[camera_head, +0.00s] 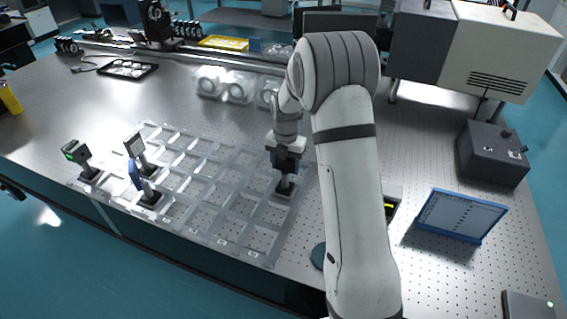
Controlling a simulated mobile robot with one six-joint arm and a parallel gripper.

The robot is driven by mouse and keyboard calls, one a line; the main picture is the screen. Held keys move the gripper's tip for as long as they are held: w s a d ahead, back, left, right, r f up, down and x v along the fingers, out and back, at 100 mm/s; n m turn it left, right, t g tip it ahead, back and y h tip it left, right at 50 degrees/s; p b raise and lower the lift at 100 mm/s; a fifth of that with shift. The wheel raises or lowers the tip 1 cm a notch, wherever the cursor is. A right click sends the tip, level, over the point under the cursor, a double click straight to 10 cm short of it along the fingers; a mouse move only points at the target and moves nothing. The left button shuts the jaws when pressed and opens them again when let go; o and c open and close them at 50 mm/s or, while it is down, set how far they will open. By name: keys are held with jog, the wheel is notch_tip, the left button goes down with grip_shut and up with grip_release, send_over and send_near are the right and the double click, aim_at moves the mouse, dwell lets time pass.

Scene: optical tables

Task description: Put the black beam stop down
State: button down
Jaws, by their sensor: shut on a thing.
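My gripper (286,174) is at the right side of the clear compartment tray (222,242). It points down and is shut on the black beam stop (285,188), a small dark piece directly below the jaws. The beam stop is upright, at or just above a compartment in the tray's right-hand column. I cannot tell whether its base touches the tray floor. The gripper hides its upper part.
Several mounted optics stand in the tray's left part, including a green-topped one (76,152) and a blue one (136,175). A blue-framed panel (461,215) and a dark box (492,155) stand at right. Several middle compartments are empty.

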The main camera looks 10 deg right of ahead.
jog(key=shift+r, duration=0.15)
jog(key=shift+c, duration=2.2)
grip_release()
